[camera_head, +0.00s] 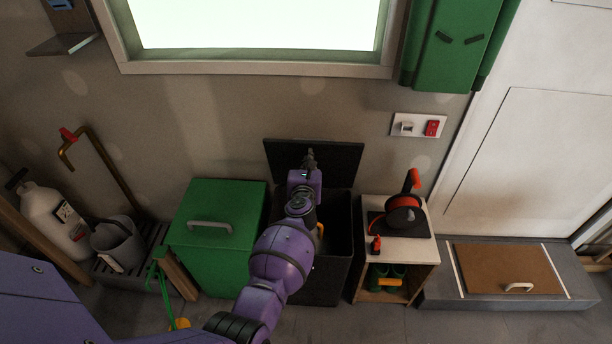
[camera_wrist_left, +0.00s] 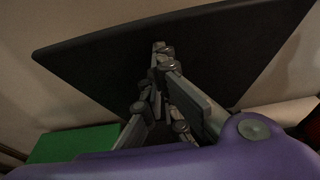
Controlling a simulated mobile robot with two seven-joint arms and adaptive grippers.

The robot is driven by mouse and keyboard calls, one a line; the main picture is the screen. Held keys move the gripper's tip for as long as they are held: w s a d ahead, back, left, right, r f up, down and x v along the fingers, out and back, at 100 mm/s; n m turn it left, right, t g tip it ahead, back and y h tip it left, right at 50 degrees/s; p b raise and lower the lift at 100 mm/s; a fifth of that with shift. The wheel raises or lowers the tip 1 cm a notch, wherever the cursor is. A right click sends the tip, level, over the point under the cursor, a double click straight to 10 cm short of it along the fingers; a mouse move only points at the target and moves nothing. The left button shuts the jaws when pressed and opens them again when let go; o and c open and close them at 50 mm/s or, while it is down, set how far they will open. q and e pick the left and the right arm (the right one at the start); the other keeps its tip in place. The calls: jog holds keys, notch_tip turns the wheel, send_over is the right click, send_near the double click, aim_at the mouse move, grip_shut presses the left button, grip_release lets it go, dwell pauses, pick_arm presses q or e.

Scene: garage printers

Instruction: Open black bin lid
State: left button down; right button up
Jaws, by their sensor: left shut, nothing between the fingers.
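The black bin (camera_head: 338,240) stands against the wall, between the green box and the small wooden cabinet. Its black lid (camera_head: 345,160) is raised and leans up near the wall, so part of the dark inside shows. The lid also fills much of the left wrist view (camera_wrist_left: 230,50). My left gripper (camera_head: 310,157) is in front of the lid's inner face, shut and empty; in the left wrist view its fingertips (camera_wrist_left: 160,47) appear at or very near the lid. I cannot tell whether they touch. My purple left arm hides part of the bin. My right gripper is not in view.
A green lidded box (camera_head: 190,244) stands left of the bin. A wooden cabinet (camera_head: 433,250) with a red-and-black reel (camera_head: 402,215) stands close on the right. A grey bucket (camera_head: 117,241) and white cylinder (camera_head: 50,215) are far left. A window (camera_head: 260,69) is above.

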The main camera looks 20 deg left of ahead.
pick_arm(q)
jog(key=w, duration=0.1)
jog(key=w+r, duration=0.1)
jog(key=w+a, duration=0.1)
jog(key=w, duration=0.1)
jog(key=shift+a+r, duration=0.1)
jog(key=shift+r, duration=0.2)
jog(key=shift+w, duration=0.2)
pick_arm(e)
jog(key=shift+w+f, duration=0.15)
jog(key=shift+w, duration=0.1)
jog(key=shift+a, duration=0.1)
